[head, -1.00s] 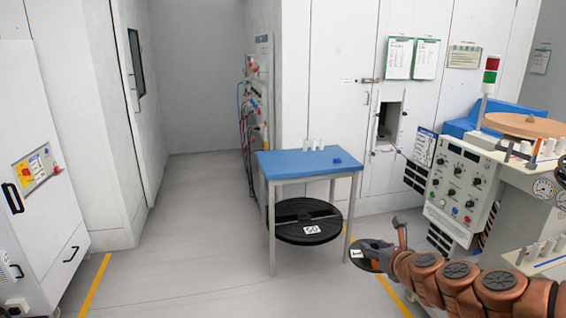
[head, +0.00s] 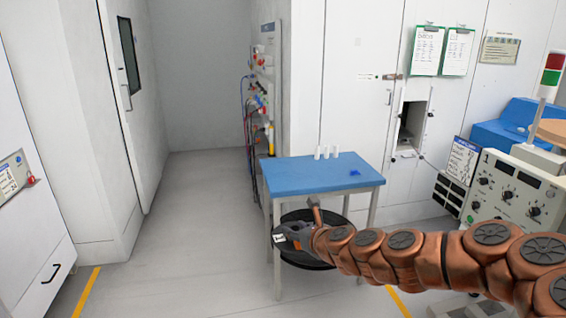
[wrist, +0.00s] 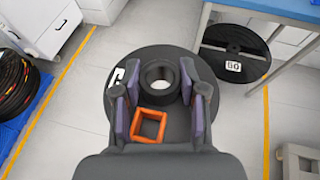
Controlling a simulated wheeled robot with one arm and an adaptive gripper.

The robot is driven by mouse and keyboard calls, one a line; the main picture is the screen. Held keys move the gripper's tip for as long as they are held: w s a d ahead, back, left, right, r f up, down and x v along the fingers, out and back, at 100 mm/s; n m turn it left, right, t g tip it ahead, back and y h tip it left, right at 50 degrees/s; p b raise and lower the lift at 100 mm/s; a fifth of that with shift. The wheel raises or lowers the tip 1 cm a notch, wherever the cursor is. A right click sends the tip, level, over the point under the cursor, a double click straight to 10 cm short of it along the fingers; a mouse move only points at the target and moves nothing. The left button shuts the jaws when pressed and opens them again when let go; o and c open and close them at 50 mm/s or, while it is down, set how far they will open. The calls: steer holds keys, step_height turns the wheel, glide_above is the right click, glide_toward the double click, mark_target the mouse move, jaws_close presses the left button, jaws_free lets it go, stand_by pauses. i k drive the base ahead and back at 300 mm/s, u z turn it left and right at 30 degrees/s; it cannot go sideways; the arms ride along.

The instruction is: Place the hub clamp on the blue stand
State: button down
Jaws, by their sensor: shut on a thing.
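My gripper (head: 303,236) is shut on the hub clamp, a dark round disc with a raised black collar (wrist: 160,82). In the wrist view, the purple-padded fingers of my gripper (wrist: 158,92) stand on both sides of the collar. An orange square frame (wrist: 149,126) shows close to the fingers; I cannot tell what it belongs to. In the head view the hub clamp (head: 280,239) is mostly hidden, with a white label showing. The blue stand (head: 300,176) is a blue-topped table behind my gripper; its edge shows at upper right in the wrist view (wrist: 270,9). Clamp and stand look apart.
Several white pegs (head: 327,153) and a small blue item (head: 354,172) are on the stand's top; its front-left part is bare. A black reel (head: 310,255) sits under the top. A control console (head: 510,190) stands at right.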

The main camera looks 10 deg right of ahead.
mark_target(292, 179)
steer(key=u, duration=0.2)
steer(key=i, duration=2)
steer(key=z, duration=0.05)
